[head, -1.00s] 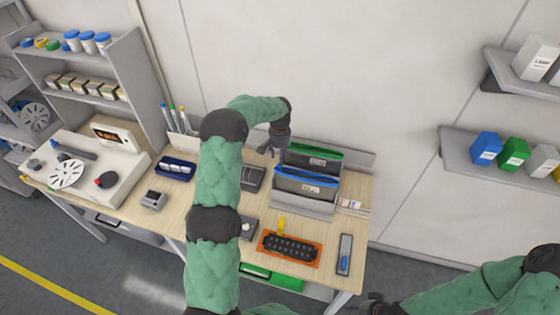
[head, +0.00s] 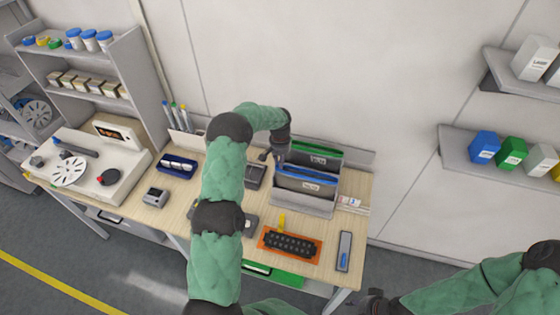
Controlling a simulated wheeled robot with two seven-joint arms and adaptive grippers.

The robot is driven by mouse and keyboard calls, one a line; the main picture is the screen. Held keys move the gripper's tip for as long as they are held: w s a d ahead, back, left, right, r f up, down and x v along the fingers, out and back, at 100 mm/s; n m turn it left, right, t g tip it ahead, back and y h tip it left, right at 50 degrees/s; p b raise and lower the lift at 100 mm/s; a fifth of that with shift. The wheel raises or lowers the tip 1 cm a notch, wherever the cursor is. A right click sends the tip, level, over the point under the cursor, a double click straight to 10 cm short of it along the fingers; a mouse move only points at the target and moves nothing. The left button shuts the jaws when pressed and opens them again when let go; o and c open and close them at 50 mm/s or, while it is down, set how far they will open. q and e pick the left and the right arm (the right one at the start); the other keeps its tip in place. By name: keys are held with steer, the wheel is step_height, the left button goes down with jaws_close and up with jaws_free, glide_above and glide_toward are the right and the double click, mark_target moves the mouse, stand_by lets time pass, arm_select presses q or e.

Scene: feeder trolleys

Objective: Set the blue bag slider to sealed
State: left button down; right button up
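The blue bag (head: 306,184) is a grey pouch with a blue strip along its top edge and a white label. It stands in a grey holder (head: 302,205) in front of a similar bag with a green strip (head: 322,158). My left gripper (head: 272,157) points down at the left end of the blue strip. Its fingers look spread apart. I cannot tell whether it touches the bag, and the slider is too small or hidden to make out. My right gripper (head: 372,301) is low at the bottom edge, partly seen, away from the bags.
An orange tray with a black strip (head: 290,245) and a grey tray with a blue item (head: 343,252) lie at the table's front. A blue tray (head: 177,166) and a pen holder (head: 186,140) stand left. The wall is behind the bags.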

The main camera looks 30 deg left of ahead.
mark_target(303, 172)
arm_select(q)
steer(key=d+b, duration=0.1)
steer(key=d, duration=0.2)
steer(key=w+d+b, duration=0.1)
steer(key=d+b, duration=0.1)
steer(key=d, duration=0.1)
steer(key=w+d+b, duration=0.1)
steer(key=d, duration=0.2)
steer(key=shift+w+d+f+b, duration=0.15)
steer(key=shift+d+f+b, duration=0.1)
steer(key=shift+f+b, duration=0.05)
steer(key=w+d+b, duration=0.1)
steer(key=d, duration=0.3)
steer(key=w+d+b, duration=0.1)
steer(key=d, duration=0.3)
steer(key=w+d+b, duration=0.1)
steer(key=d, duration=0.3)
steer(key=shift+d+r+b, duration=0.25)
steer(key=shift+d+b, duration=0.05)
steer(key=shift+d, duration=0.1)
steer(key=c, duration=1.2)
jaws_free()
